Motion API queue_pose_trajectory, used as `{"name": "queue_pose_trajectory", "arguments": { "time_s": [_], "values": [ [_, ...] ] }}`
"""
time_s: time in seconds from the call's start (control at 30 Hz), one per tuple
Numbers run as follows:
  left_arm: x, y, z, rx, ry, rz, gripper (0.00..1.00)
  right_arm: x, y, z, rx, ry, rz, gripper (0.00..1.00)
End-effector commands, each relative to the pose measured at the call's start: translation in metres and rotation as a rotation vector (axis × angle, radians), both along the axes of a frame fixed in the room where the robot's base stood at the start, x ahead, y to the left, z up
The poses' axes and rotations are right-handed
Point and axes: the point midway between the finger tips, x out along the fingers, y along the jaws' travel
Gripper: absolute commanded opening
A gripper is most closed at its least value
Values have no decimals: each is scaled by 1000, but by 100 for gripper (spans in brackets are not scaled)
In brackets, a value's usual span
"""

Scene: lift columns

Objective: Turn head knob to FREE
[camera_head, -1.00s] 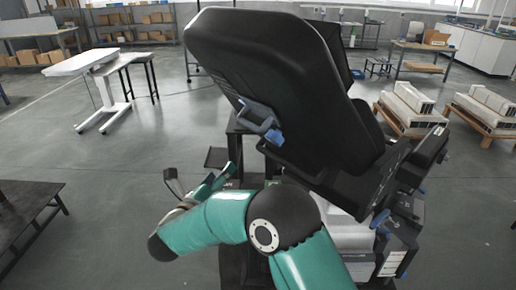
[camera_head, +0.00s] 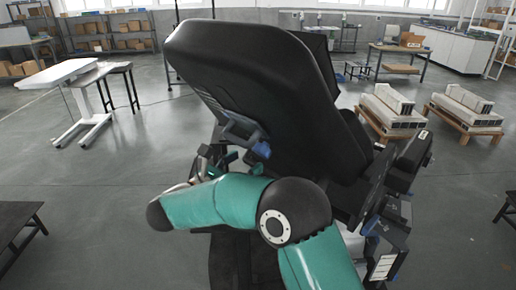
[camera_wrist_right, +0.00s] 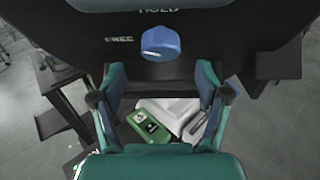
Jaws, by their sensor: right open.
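The blue head knob (camera_wrist_right: 160,43) is on a dark panel in the right wrist view. The word HOLD is above it and FREE is to its left. I cannot tell which word the knob points at. My right gripper (camera_wrist_right: 160,82) is open, with one teal finger to each side below the knob and nothing between them. The knob is beyond the fingertips, apart from them. In the head view my right gripper (camera_head: 222,158) is partly hidden by my teal arm, close to the big tilted black chair-like unit (camera_head: 255,80). My left gripper is not in view.
A green box (camera_wrist_right: 149,125) and white parts show below, between the fingers. A blue-and-grey bracket (camera_head: 243,130) sticks out from the black unit near my gripper. A white table (camera_head: 66,74) stands at the left. Open floor lies left of the unit.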

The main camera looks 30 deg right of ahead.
Motion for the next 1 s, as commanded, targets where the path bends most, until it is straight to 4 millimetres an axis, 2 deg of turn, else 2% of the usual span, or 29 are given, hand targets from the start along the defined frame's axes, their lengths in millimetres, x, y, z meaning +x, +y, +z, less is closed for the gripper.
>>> {"name": "queue_pose_trajectory", "arguments": {
  "time_s": [0.1,0.3,0.7,0.77,1.0],
  "values": [
    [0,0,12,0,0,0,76,6,-24,3,-1,3,-3,75],
    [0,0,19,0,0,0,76,12,-46,1,-1,2,-1,75],
    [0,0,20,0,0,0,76,15,-54,-1,-1,1,1,75],
    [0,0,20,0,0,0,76,15,-54,0,-1,1,1,69],
    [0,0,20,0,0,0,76,15,-54,0,-1,1,1,29]
  ]
}}
